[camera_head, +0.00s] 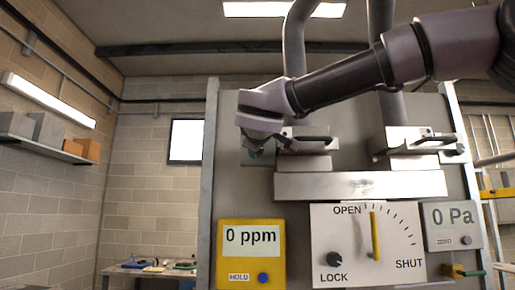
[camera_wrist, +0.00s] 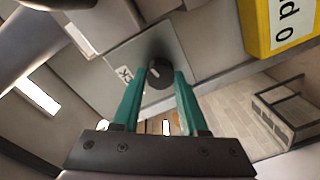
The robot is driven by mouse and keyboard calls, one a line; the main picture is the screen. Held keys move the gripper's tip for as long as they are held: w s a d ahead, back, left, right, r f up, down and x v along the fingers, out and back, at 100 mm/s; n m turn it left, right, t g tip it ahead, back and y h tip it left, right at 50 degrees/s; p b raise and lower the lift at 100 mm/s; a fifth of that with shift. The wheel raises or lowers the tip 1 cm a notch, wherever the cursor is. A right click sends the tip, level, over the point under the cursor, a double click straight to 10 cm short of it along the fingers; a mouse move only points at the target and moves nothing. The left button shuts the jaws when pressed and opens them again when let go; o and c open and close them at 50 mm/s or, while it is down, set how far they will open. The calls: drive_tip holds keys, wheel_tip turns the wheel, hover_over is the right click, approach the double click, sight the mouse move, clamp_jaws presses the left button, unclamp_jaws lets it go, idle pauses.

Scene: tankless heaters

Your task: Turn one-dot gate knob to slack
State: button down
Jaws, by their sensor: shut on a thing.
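A round dark knob (camera_wrist: 158,73) with a small pale mark sits on a grey plate (camera_wrist: 176,45) in the wrist view. Printed letters ending in "CK" show on the plate beside it; the rest of the word and any dots cannot be made out. My gripper (camera_wrist: 163,76) has its two teal fingers on either side of the knob, closed on it. In the head view my gripper (camera_head: 256,150) is at the upper left of the panel, left of the left valve block (camera_head: 304,162), and hides the knob there.
Below are a yellow "0 ppm" meter (camera_head: 251,262), a white OPEN/SHUT dial plate (camera_head: 340,222) with a yellow pointer and LOCK knob, and a "0 Pa" meter (camera_head: 453,226). A second valve block (camera_head: 408,162) with a dark handle stands right. Pipes rise above the panel.

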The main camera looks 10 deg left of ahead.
drive_tip(key=n, duration=1.2)
drive_tip(key=shift+a+f+h, duration=0.1)
drive_tip(key=shift+h, duration=0.2)
idle(0.4)
drive_tip(key=shift+c, duration=2.2)
unclamp_jaws()
drive_tip(key=v, duration=1.1)
